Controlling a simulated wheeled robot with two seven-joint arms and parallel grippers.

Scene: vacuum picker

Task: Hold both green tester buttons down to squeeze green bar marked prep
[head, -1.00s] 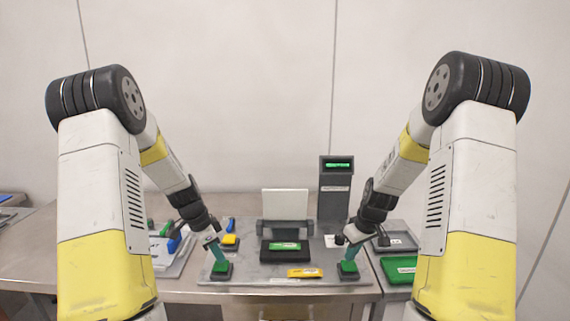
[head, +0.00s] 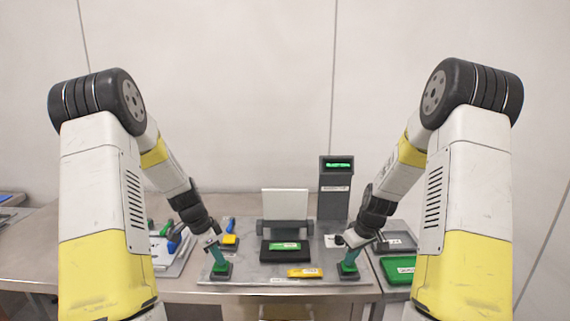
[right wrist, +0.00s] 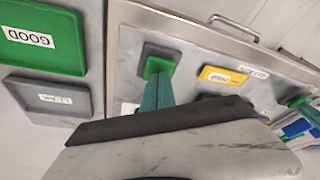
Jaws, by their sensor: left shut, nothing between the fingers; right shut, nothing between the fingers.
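The green bar (head: 286,246) with a white label lies on the black bed of the tester (head: 285,256), in front of an upright pale plate (head: 285,203). The label is too small to read. My left gripper (head: 219,262) is shut, its teal fingertips on the left green button (head: 222,268). My right gripper (head: 349,263) is shut, its fingertips on the right green button (head: 347,269). In the right wrist view the right fingers (right wrist: 155,86) meet the right button (right wrist: 158,66). How far either button is down is hard to tell.
A yellow labelled bar (head: 304,272) lies between the buttons on the grey base plate. A green GOOD tray (head: 397,278) and a grey tray (head: 402,243) are at the right. A dark post with a lit green display (head: 338,165) stands behind. Tools and a yellow block (head: 230,239) are at the left.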

